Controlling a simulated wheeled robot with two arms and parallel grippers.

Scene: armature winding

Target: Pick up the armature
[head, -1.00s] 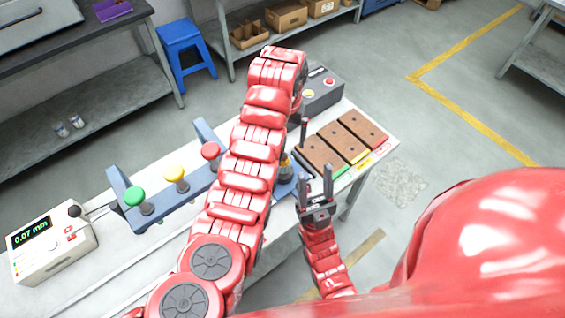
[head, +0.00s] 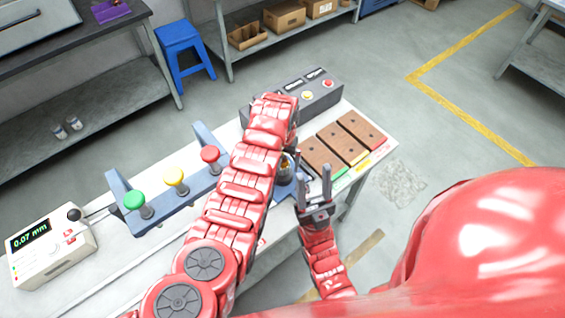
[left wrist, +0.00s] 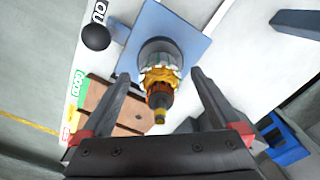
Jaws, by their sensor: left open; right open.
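The armature (left wrist: 158,78), with copper-orange windings and a dark shaft, stands on a blue plate (left wrist: 183,22) in the left wrist view. My left gripper (left wrist: 160,76) is open, with its two fingers spread to either side of the armature and the shaft pointing back between them. I cannot tell whether the fingers touch it. In the head view the armature (head: 286,164) is mostly hidden behind my left arm, as is the left gripper. My right gripper (head: 313,176) is open and empty, pointing up at the bench's near edge, just right of the armature.
On the bench (head: 110,262) are a gauge box (head: 50,250) reading 0.07 mm, a blue rack (head: 165,205) with green, yellow and red knobs, a dark button box (head: 322,97), and brown blocks (head: 340,140) with coloured labels. A black ball (left wrist: 95,36) is near the blue plate.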

